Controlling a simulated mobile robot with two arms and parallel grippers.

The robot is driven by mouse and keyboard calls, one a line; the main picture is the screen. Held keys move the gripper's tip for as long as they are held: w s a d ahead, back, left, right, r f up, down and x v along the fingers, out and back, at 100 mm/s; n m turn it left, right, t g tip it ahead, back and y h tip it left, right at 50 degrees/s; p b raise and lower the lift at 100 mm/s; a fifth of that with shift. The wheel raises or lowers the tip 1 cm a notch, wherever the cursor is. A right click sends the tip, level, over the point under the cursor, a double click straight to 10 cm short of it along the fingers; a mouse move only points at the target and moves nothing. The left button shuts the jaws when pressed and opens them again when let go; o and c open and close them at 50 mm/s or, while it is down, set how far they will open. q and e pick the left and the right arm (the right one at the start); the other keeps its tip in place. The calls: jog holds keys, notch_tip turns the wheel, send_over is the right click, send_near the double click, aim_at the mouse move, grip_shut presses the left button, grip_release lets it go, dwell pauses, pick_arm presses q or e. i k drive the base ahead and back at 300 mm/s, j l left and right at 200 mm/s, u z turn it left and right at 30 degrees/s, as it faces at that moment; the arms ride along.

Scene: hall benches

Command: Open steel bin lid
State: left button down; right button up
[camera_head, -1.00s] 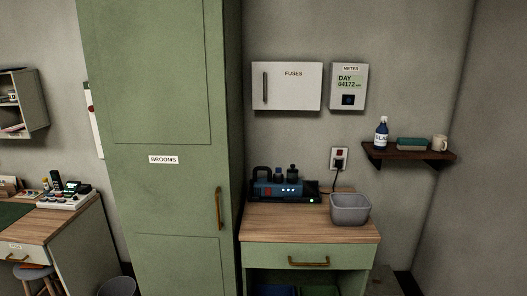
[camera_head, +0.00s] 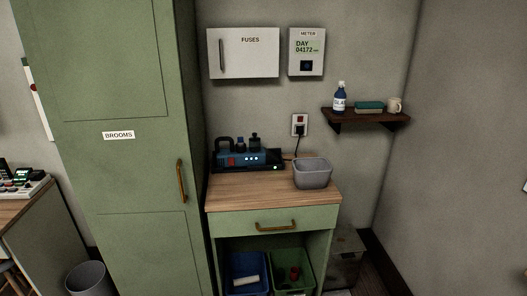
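A grey, box-like bin (camera_head: 346,246) stands on the floor to the right of the small wooden-topped bench. It looks like the steel bin, but it is dim and partly hidden by the bench. Its top looks closed, though I cannot make out the lid's edge clearly. Neither of my grippers is in view.
The bench (camera_head: 230,196) holds a grey tub (camera_head: 312,174) and a blue device (camera_head: 244,160). Blue (camera_head: 236,289) and green (camera_head: 306,270) crates sit below its drawer. A green broom cupboard (camera_head: 110,170) stands left. An open round bin (camera_head: 86,280) is at lower left. A shelf (camera_head: 368,118) overhangs the right side.

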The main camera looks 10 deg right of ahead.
aim_at(346, 242)
jog(key=z, duration=1.3)
